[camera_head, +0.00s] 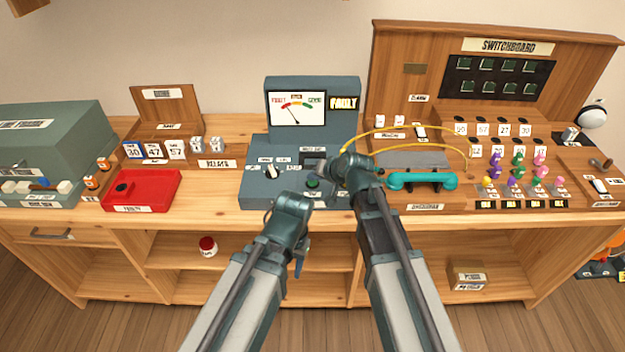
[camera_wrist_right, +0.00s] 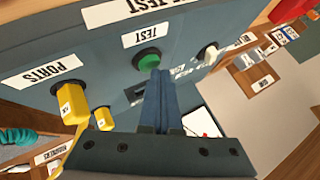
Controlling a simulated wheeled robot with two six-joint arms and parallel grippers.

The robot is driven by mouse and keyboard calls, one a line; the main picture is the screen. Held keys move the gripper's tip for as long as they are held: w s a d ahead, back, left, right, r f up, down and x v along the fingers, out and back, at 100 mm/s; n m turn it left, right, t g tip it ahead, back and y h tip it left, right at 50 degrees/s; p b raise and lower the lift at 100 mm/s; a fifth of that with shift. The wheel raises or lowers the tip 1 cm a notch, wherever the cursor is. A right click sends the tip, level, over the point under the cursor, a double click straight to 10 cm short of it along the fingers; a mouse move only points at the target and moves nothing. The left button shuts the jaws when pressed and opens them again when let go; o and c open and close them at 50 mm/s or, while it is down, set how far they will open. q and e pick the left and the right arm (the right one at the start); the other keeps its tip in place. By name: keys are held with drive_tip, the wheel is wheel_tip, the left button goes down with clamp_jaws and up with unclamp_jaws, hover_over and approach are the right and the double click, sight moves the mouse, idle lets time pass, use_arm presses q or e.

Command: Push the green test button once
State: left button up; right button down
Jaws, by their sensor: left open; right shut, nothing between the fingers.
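The green test button (camera_head: 312,183) sits on the front panel of the blue-grey tester (camera_head: 257,187). It also shows under the TEST label in the right wrist view (camera_wrist_right: 148,59). My right gripper (camera_wrist_right: 157,72) is shut and empty, with its fingertips close to the button's lower edge in that view; I cannot tell whether they touch it. In the head view the right gripper (camera_head: 347,170) is just right of the button, its fingers mostly hidden. My left gripper (camera_head: 300,262) is open and empty, low in front of the table edge.
Yellow plugs (camera_wrist_right: 72,101) stand at the ports. A white knob (camera_head: 271,171) is left of the button. A teal handset (camera_head: 422,181) lies to the right.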

sight(314, 183)
drive_tip(key=shift+r+p, duration=0.35)
drive_tip(key=shift+r, duration=0.2)
drive_tip(key=shift+r, duration=0.15)
wheel_tip(314, 183, up, 5)
drive_tip(key=p, duration=0.5)
idle(0.5)
drive_tip(key=s+d+f+n+g+h, duration=0.2)
drive_tip(key=s, duration=0.6)
drive_tip(key=s+d+f+n+g+h, duration=0.1)
drive_tip(key=s+f+g+h, duration=0.1)
drive_tip(key=s, duration=0.7)
drive_tip(key=s+d+f+n+g+h, duration=0.2)
drive_tip(key=s+g, duration=0.1)
drive_tip(key=s, duration=0.5)
drive_tip(key=shift+s+d+f+n+g+h, duration=0.3)
drive_tip(key=shift+s+f+g+h, duration=0.05)
drive_tip(key=shift+f+g+h, duration=0.05)
